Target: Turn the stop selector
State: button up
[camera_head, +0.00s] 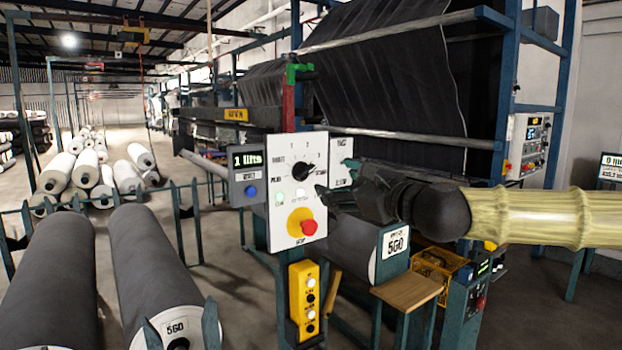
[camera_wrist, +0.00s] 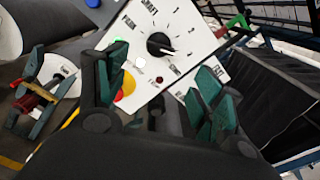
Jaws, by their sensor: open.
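A white control panel (camera_head: 297,207) stands upright in the middle of the head view. Its black rotary selector knob (camera_head: 301,170) sits in the upper part, ringed by marks and lettering. In the wrist view the knob (camera_wrist: 159,44) shows beyond and between my fingers, its pointer towards the lower right. My gripper (camera_head: 335,178) is open and empty, just right of the panel in the head view; both dark green fingertips (camera_wrist: 160,80) show in the wrist view. The fingers appear apart from the knob. A red button on a yellow base (camera_head: 307,227) is lower on the panel.
A grey display box (camera_head: 248,175) adjoins the panel's left side. A yellow button box (camera_head: 304,300) hangs below. Large grey rolls (camera_head: 155,265) lie at left. Blue machine frames stand behind.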

aim_at(309, 172)
jog(key=p+x, duration=0.3)
jog(key=x, duration=0.7)
jog(key=shift+w+a+r, duration=0.1)
jog(key=shift+w+a, duration=0.1)
jog(key=shift+w, duration=0.15)
jog(key=c, duration=1)
